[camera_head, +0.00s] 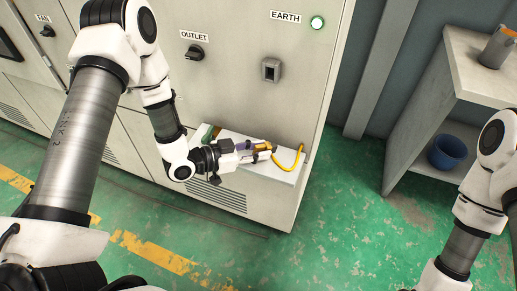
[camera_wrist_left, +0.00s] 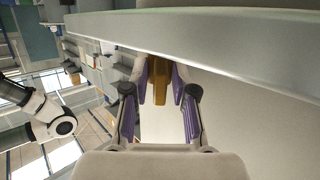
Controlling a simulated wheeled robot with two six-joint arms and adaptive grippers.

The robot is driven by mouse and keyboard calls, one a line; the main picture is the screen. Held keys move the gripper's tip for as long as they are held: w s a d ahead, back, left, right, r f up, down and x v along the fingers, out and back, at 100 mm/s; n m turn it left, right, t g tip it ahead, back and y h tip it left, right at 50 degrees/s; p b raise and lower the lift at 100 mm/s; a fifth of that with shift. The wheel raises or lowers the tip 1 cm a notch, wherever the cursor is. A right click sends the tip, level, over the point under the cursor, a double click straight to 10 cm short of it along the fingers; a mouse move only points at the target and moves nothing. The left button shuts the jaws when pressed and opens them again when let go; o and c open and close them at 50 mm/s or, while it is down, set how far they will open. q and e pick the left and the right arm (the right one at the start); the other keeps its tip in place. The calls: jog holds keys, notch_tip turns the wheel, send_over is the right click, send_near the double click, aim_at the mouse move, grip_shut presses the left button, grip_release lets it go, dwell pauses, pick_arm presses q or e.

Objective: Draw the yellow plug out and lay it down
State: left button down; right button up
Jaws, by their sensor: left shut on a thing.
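The yellow plug (camera_head: 264,147) is at the fingertips of my left gripper (camera_head: 252,147), just above the white ledge (camera_head: 284,175) on the cabinet front. A yellow cable (camera_head: 301,156) curves down at the ledge's right end. In the left wrist view, the orange-brown plug (camera_wrist_left: 160,84) sits between the purple-padded fingers of my left gripper (camera_wrist_left: 160,72), which is shut on it. The gripper and arm hide much of the ledge. I cannot tell whether the plug's end is in a socket. My right arm shows at the right; its gripper is out of view.
The grey cabinet (camera_head: 240,90) has an OUTLET knob (camera_head: 195,52), a grey square socket (camera_head: 271,70) and a lit green EARTH lamp (camera_head: 317,22). A shelf unit (camera_head: 455,75) at the right holds a blue pot (camera_head: 448,152). The green floor between is clear.

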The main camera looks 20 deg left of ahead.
pick_arm(q)
jog(key=shift+f, duration=0.2)
dwell(0.3)
jog(key=c, duration=0.9)
grip_release()
jog(key=shift+o, duration=0.2)
jog(key=v, duration=1.2)
